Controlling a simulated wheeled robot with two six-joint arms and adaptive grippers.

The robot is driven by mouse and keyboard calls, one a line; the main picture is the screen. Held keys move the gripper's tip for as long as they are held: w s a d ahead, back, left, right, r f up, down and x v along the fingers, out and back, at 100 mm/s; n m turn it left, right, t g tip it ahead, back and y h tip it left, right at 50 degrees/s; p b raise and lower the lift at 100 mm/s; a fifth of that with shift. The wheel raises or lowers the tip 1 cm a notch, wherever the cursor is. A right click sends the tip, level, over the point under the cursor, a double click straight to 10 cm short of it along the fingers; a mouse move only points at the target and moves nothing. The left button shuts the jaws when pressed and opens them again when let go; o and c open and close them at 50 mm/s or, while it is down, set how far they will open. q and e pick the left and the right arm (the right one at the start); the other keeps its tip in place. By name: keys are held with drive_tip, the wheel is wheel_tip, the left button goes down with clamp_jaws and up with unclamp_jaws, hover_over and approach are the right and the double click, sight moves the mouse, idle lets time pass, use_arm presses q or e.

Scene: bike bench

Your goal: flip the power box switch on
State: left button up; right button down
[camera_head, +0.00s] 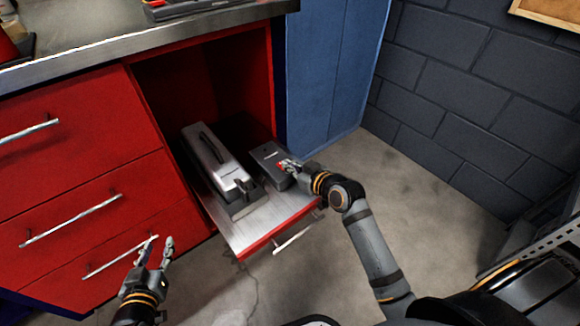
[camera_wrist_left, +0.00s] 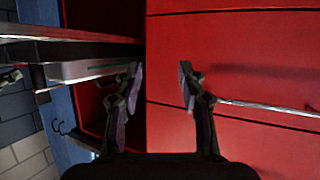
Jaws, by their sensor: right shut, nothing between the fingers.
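The power box appears to be the dark grey box (camera_head: 268,158) on the pulled-out shelf of the red cabinet. My right gripper (camera_head: 288,166) is shut and empty, with its tips at the box's right end. A small red spot shows there, which may be the switch; the fingers partly hide it, and its position cannot be told. My left gripper (camera_head: 159,243) is open and empty, low in front of the red drawers, away from the box. Its two spread fingers also show in the left wrist view (camera_wrist_left: 160,80).
A silver and black machine (camera_head: 218,168) stands left of the box on the pulled-out shelf (camera_head: 258,224). Red drawers (camera_head: 70,185) with bar handles are at left under a metal worktop (camera_head: 130,38). A blue cabinet (camera_head: 325,75) stands behind.

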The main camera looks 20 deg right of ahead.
drive_tip(key=shift+f, duration=0.1)
drive_tip(key=shift+s+f, duration=0.1)
drive_tip(key=shift+f, duration=0.25)
drive_tip(key=shift+r+p, duration=0.25)
drive_tip(key=shift+p, duration=0.1)
use_arm(q)
drive_tip(key=shift+s+r+p, duration=0.2)
drive_tip(key=shift+r+p, duration=0.3)
drive_tip(key=shift+p, duration=0.05)
use_arm(e)
drive_tip(key=shift+r, duration=0.55)
